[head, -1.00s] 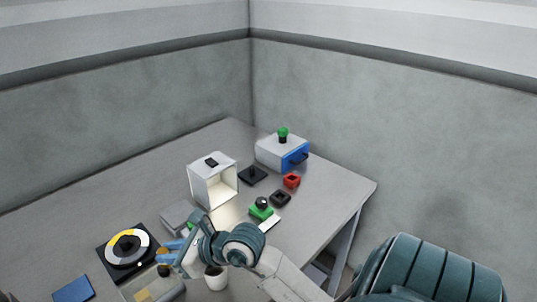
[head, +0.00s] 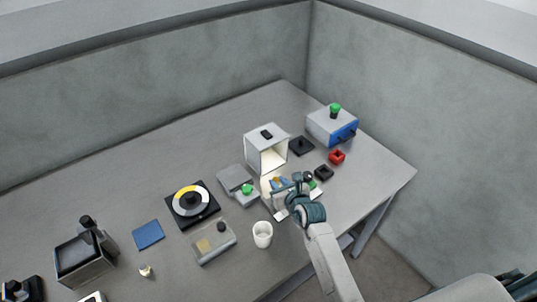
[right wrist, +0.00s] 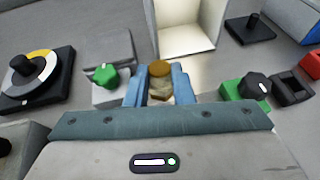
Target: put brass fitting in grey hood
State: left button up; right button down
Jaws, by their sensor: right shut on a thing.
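The grey hood (head: 252,154) is a box with an open, lit front and a black knob on top. It also shows at the top of the right wrist view (right wrist: 151,22). My right gripper (head: 277,183) has blue fingers and is in front of the hood's opening. In the right wrist view its fingers (right wrist: 158,88) are shut on the brass fitting (right wrist: 159,69), which has a round gold top and a paler faceted body. The fitting is outside the hood, and its opening lies straight ahead. My left gripper is not in view.
A grey box with a green knob (right wrist: 104,75) stands left of my fingers. A green block with a black knob (right wrist: 230,92) is at right. A black dial plate (head: 192,205), clear-lidded tray (head: 203,258) and white cup (head: 262,234) stand nearer the front.

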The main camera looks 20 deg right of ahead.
jog(key=w+b, duration=0.3)
jog(key=w, duration=0.1)
jog(key=w+d+f+b, duration=0.1)
jog(key=w+b, duration=0.2)
jog(key=w, duration=0.2)
jog(key=w+d+f+b, duration=0.1)
jog(key=w+b, duration=0.2)
jog(key=w, duration=0.2)
jog(key=shift+w+d+r+b, duration=0.15)
jog(key=shift+w+b, duration=0.25)
jog(key=shift+w, duration=0.2)
jog(key=shift+w+b, duration=0.25)
jog(key=shift+b, duration=0.15)
notch_tip(320, 180, down, 4)
jog(key=b, duration=0.3)
jog(key=shift+r, duration=0.3)
jog(key=c, duration=1.3)
grip_release()
jog(key=shift+f, duration=0.2)
jog(key=shift+o, duration=0.2)
